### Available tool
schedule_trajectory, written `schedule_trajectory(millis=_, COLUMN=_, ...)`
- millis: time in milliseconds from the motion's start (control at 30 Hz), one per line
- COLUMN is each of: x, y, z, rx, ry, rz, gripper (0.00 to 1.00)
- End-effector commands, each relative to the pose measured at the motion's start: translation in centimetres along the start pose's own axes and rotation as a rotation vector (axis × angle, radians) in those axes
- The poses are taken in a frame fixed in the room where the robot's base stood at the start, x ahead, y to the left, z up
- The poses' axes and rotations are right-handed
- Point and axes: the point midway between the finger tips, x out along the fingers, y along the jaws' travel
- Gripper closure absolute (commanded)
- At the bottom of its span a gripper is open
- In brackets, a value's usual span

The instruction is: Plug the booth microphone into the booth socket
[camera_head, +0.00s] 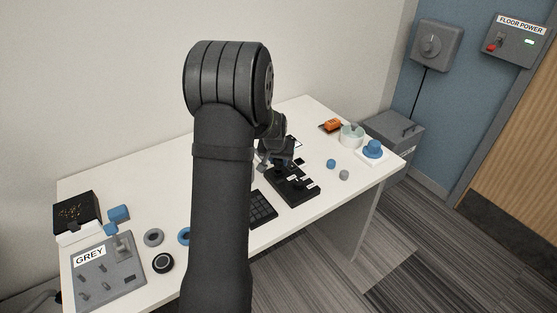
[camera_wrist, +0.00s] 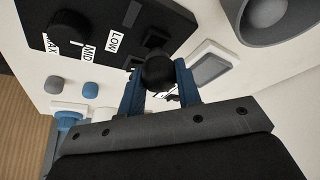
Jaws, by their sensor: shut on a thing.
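In the wrist view my gripper (camera_wrist: 160,88) has its two blue fingers closed on either side of a black round knob-like thing (camera_wrist: 158,72). I cannot tell whether this is the microphone's head or part of the panel. Just behind it is a black panel (camera_wrist: 100,22) with a dark square recess (camera_wrist: 155,38), a dial and labels LOW, MID and MAX. In the head view my gripper (camera_head: 284,160) is at the far edge of the black panel (camera_head: 294,189), and my arm hides part of the table. I cannot identify the booth socket for certain.
On the white table (camera_head: 130,185) stand a GREY-labelled switch box (camera_head: 112,277), a black keypad (camera_head: 262,207), a pale cup (camera_head: 351,137) and a blue domed thing (camera_head: 373,148). Small blue (camera_head: 331,163) and grey (camera_head: 344,174) pieces lie right of the panel. A wall rises behind.

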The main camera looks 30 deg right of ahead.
Motion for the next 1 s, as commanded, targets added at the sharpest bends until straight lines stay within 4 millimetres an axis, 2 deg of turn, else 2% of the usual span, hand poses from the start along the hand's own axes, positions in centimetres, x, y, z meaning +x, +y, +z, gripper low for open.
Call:
schedule_trajectory(millis=467, x=0.1, y=0.0, z=0.0, rx=0.0, ry=0.0, rz=0.0, gripper=0.91)
schedule_trajectory(millis=1000, x=1.3, y=0.0, z=0.5, rx=0.0, ry=0.0, rz=0.0, gripper=0.91)
